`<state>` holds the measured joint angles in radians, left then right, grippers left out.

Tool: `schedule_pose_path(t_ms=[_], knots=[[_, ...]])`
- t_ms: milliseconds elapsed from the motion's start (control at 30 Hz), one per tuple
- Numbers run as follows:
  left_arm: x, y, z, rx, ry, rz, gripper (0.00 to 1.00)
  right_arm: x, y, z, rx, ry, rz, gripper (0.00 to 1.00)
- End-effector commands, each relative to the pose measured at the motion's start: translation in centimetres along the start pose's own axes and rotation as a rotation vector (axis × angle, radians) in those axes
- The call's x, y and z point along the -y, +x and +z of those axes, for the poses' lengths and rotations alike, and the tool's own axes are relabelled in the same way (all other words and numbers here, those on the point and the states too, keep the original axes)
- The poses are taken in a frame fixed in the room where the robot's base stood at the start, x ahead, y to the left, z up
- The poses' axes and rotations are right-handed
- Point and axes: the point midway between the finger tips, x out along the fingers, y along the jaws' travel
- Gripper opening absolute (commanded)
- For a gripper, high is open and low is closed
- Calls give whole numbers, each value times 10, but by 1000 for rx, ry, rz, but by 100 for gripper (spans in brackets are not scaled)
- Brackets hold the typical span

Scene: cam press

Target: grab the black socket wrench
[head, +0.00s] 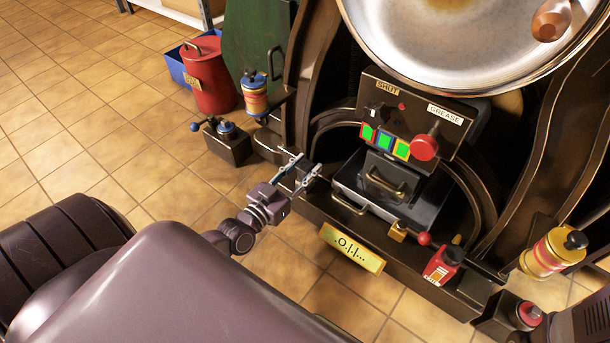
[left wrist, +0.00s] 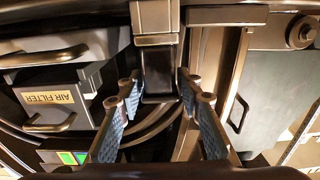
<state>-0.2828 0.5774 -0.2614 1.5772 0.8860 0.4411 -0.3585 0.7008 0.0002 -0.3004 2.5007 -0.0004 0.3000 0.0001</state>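I cannot pick out a black socket wrench for sure in either view. My left gripper (head: 301,169) is at the left front of the dark machine, with its two fingers spread and pointing toward it. In the left wrist view the fingers (left wrist: 159,88) are apart with blue-grey pads, and nothing is clearly held between them. A dark block (left wrist: 158,72) under a tan-brown post (left wrist: 155,18) lies in line with the gap; I cannot tell what it is or whether it touches the fingers. My right gripper is not in view.
The machine's control box (head: 418,118) has coloured buttons and a red knob. A drawer with a handle (head: 349,205) sits below it. Tiled floor (head: 90,125) is free at left.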

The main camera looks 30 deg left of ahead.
Motion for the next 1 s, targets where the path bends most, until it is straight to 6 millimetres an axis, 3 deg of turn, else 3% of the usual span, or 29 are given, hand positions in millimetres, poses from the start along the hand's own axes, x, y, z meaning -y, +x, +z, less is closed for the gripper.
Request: schedule_pose_path(t_ms=[33,267,667,933,1000], knots=[[0,0,0,0,0,0,25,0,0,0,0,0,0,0],[0,0,0,0,0,0,0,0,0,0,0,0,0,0],[0,0,-8,-2,0,0,0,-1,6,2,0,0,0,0],[0,0,-42,-3,-1,0,0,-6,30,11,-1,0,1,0],[0,0,-55,-4,-1,-1,0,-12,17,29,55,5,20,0]])
